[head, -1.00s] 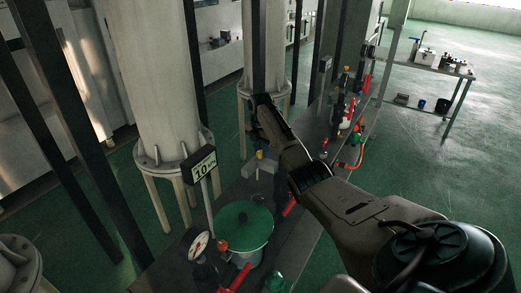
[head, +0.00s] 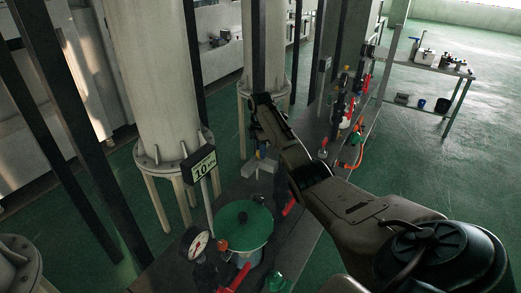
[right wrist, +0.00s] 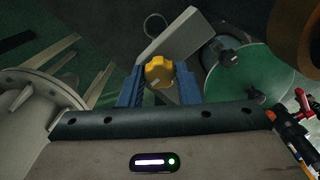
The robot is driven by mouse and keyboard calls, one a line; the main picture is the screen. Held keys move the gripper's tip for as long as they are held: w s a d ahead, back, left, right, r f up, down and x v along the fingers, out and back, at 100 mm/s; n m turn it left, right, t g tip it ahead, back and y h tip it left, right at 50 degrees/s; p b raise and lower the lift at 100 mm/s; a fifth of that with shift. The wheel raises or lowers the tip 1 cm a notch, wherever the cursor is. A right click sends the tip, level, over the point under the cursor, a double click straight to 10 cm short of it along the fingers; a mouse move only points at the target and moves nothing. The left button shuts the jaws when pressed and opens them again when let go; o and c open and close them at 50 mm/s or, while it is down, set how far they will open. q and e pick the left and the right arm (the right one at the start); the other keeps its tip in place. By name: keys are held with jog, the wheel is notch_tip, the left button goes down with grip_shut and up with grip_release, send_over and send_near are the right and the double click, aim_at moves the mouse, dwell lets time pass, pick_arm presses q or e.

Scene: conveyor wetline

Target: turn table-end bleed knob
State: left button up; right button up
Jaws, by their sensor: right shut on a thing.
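The yellow bleed knob (right wrist: 158,71) is lobed and sits in the middle of the right wrist view. It is at the end of a grey block (right wrist: 186,38). My right gripper (right wrist: 159,78) has one blue finger on each side of the knob and is shut on it. In the head view the right gripper (head: 262,149) reaches down over the grey block (head: 260,169), just beyond the green round lid. The knob is hidden there behind the fingers. My left gripper is not in view.
A green round lid (head: 244,226) with a dark knob lies close in front. A gauge (head: 198,243), a display reading 10 (head: 203,170) and red handles (head: 240,277) stand near it. A tall pale column (head: 155,80) rises at left. More fittings line the bench farther back.

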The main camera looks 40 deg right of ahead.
jog(key=m, duration=0.4)
jog(key=shift+r+m, duration=0.1)
jog(key=shift+m, duration=0.3)
jog(key=m, duration=0.9)
jog(key=shift+w+r, duration=0.1)
jog(key=shift+m, duration=2)
jog(key=shift+r, duration=0.1)
jog(key=o, duration=0.8)
jog(key=shift+o, duration=0.9)
